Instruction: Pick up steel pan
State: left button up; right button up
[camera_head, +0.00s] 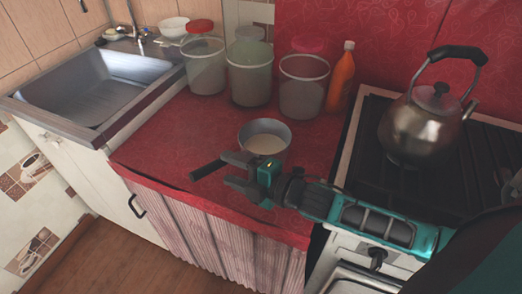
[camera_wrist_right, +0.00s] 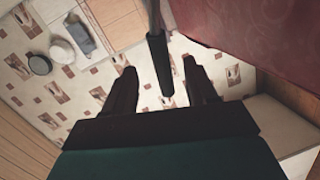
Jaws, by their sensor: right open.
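The steel pan (camera_head: 265,133) sits on the red counter, with a pale inside. Its dark handle (camera_head: 207,170) points to the lower left, toward the counter's front edge. My right gripper (camera_head: 234,171) is open and empty, beside the pan, with its fingers pointing left across the line of the handle. In the right wrist view, the handle (camera_wrist_right: 157,62) shows in the gap between the two spread fingers, touching neither as far as I can tell. Part of the handle near the pan is hidden by my gripper in the head view. My left gripper is not in view.
Several containers, such as a clear one (camera_head: 303,92), and an orange bottle (camera_head: 341,78) stand behind the pan. A kettle (camera_head: 420,128) sits on the stove (camera_head: 453,165) to the right. A steel sink (camera_head: 85,95) is at left. The counter (camera_head: 160,135) left of the pan is clear.

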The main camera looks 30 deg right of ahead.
aim_at(223, 164)
jog(key=shift+x, duration=3.25)
jog(key=shift+d+f, duration=0.1)
grip_shut()
jog(key=shift+w+r, duration=0.1)
jog(key=shift+r, duration=0.1)
